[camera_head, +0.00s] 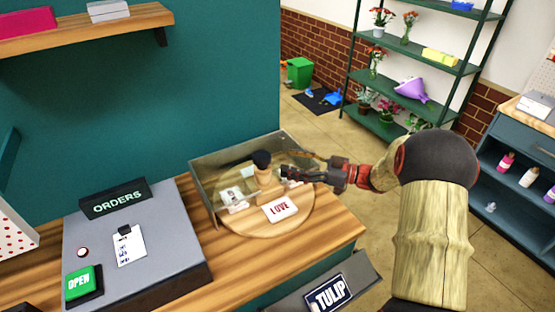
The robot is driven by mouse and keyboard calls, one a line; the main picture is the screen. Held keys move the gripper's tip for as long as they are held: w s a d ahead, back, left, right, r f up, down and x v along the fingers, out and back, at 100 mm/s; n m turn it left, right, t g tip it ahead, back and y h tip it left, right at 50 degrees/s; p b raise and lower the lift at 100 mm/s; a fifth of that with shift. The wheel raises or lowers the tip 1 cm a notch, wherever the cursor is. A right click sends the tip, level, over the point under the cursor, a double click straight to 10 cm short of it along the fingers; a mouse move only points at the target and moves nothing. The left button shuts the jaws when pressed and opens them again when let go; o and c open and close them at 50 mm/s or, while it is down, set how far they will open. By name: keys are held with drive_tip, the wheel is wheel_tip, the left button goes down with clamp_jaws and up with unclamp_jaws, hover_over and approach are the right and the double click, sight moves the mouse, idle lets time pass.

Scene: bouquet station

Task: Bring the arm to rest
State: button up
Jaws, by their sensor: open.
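My arm reaches in from the right side of the head view. My gripper (287,173) is open at the glass-sided display case (212,204) on the wooden counter. Its fingers are beside a small tan object with a dark top (263,177). I cannot tell whether they touch it. A card reading LOVE (281,208) lies on the round wooden board (252,223) in front of the gripper. Another pale card (233,199) is to the left. The gripper partly hides a further pale item.
A grey ORDERS station (180,240) with a clipboard (129,246) and a green OPEN sign (80,282) stands at left. A TULIP sign (330,293) is below the counter's front edge. A green plant rack (462,70) stands behind. Open floor (376,192) lies beyond the counter.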

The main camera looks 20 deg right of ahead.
drive_tip(key=shift+v, duration=0.9)
